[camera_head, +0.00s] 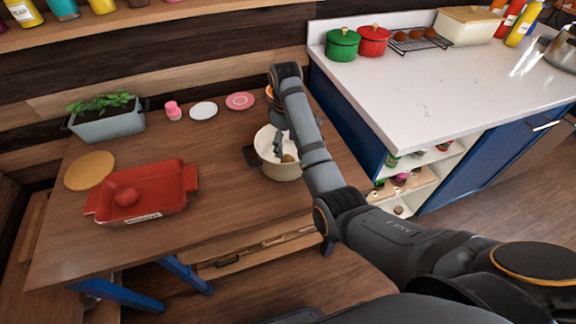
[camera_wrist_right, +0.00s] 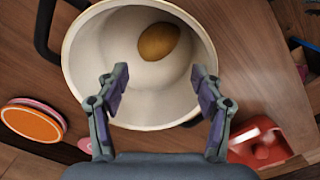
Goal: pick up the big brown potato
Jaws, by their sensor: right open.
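The brown potato (camera_wrist_right: 159,42) lies on the bottom of a cream pot (camera_wrist_right: 85,75) with dark handles. In the head view the pot (camera_head: 281,173) stands on the wooden table, and a small part of the potato (camera_head: 288,158) shows inside it. My right gripper (camera_head: 281,148) reaches down at the pot from above. In the wrist view its two fingers (camera_wrist_right: 160,74) are apart with nothing between them, and the potato appears beyond the fingertips. My left gripper does not show.
On the table (camera_head: 240,215) are a red baking dish (camera_head: 170,188) holding a reddish round thing, a round board (camera_head: 90,170), a planter (camera_head: 108,123) and small plates (camera_head: 203,111). A white counter (camera_head: 430,100) with pots stands at the right. The table front is clear.

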